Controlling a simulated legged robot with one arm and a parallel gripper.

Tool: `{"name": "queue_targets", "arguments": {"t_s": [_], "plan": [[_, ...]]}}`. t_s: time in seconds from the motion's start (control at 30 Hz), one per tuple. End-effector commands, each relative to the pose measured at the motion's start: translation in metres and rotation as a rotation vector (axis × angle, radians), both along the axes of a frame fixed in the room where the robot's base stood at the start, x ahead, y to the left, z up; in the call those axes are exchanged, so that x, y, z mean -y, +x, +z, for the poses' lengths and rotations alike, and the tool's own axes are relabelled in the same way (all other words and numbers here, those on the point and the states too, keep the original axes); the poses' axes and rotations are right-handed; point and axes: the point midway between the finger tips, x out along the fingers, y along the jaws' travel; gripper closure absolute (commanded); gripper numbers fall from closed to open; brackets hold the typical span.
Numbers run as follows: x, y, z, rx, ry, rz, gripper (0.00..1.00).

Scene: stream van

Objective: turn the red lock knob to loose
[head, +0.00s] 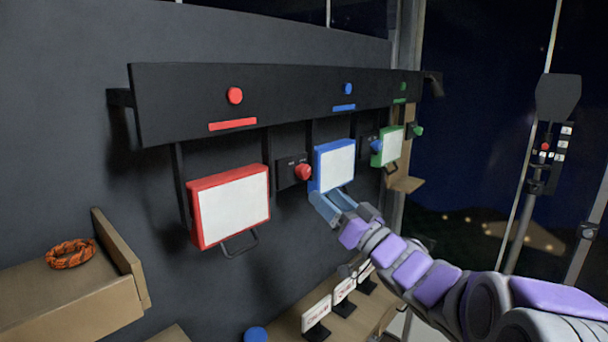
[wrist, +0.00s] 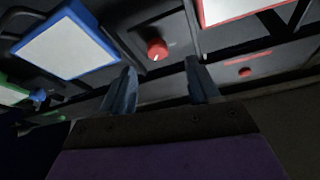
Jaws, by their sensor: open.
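The red lock knob (head: 303,172) sits on a small dark plate between the red-framed panel (head: 229,205) and the blue-framed panel (head: 333,166). It also shows in the wrist view (wrist: 157,49), ahead of and between my fingertips, with a pale mark on its face. My gripper (head: 331,207) is in front of the lower edge of the blue panel, right of and below the knob. In the wrist view my gripper (wrist: 162,85) has its two fingers apart with nothing between them. The knob's plate lettering is too small to read.
A black rail (head: 290,100) with red, blue and green buttons runs above the panels. A green-framed panel (head: 388,147) hangs farther right. A wooden shelf (head: 80,300) with an orange braided ring (head: 70,254) is at left. Small signs (head: 316,312) stand below.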

Motion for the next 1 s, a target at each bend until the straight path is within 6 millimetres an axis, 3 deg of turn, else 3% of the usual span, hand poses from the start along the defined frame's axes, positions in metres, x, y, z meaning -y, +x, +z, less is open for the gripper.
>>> {"name": "queue_targets", "arguments": {"t_s": [0.3,0.5,0.9,1.0], "plan": [[-0.042,0.037,0.023,0.001,0.000,0.003,0.39],[-0.057,0.052,0.030,-0.001,-0.002,-0.001,0.39],[-0.060,0.056,0.032,-0.002,0.000,0.000,0.39],[-0.060,0.056,0.032,-0.002,0.000,-0.001,0.48]]}}
